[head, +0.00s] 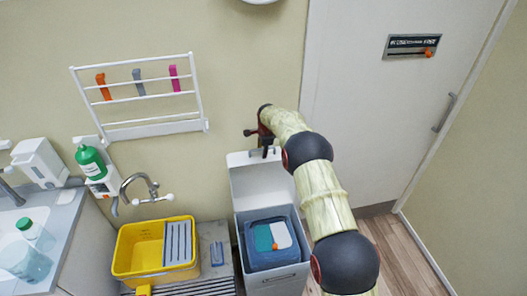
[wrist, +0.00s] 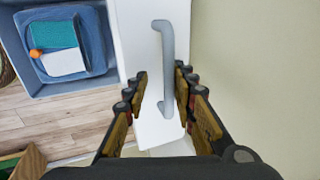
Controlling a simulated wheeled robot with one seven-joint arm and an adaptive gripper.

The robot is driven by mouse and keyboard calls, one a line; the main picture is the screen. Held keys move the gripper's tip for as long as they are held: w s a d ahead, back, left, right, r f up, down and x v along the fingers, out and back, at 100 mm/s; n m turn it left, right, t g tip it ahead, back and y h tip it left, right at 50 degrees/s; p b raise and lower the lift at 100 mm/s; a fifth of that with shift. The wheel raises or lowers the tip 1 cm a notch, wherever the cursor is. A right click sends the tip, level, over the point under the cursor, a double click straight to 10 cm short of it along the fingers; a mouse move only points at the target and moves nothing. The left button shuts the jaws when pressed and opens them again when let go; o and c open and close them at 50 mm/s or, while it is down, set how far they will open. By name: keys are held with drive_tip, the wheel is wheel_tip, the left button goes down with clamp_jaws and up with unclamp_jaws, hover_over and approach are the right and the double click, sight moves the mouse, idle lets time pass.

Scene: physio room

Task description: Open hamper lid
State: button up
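The hamper (head: 273,279) is a light grey bin below my arm in the head view. Its white lid (head: 257,185) stands raised against the wall behind the bin, so the inside shows. In the wrist view the lid (wrist: 140,55) carries a grey bar handle (wrist: 165,60). My gripper (head: 265,142) is at the lid's upper edge. In the wrist view its fingers (wrist: 160,97) are apart, on either side of the handle's lower part, with gaps visible. Blue cloth (head: 268,257) with teal and white pieces lies inside the hamper, also visible in the wrist view (wrist: 93,30).
A yellow tub (head: 128,252) stands on a slatted drainer left of the hamper. A wall rack (head: 140,122) hangs above, with a tap (head: 138,186) and a green bottle (head: 90,163) below. A closed door (head: 371,130) and bare wood floor (head: 403,262) are at right.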

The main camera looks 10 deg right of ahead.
drive_tip(key=v, duration=1.1)
drive_tip(key=shift+s+r, duration=0.15)
drive_tip(key=shift+r, duration=0.15)
drive_tip(key=s+f+n+g, duration=0.2)
drive_tip(key=s+f+n, duration=0.3)
drive_tip(key=s+n, duration=0.3)
drive_tip(key=s+r+n+t+b, duration=0.1)
drive_tip(key=s+r+n+b, duration=0.2)
drive_tip(key=s, duration=1.3)
drive_tip(key=s+r+n+t+b, duration=0.1)
drive_tip(key=s+r+n+b, duration=0.2)
drive_tip(key=s, duration=1.3)
drive_tip(key=s+r+n+t+b, duration=0.2)
drive_tip(key=s+r, duration=0.5)
drive_tip(key=s, duration=0.9)
drive_tip(key=shift+s+a+r+n+b, duration=0.25)
drive_tip(key=shift+r+n+b, duration=0.1)
drive_tip(key=shift+n+b, duration=0.6)
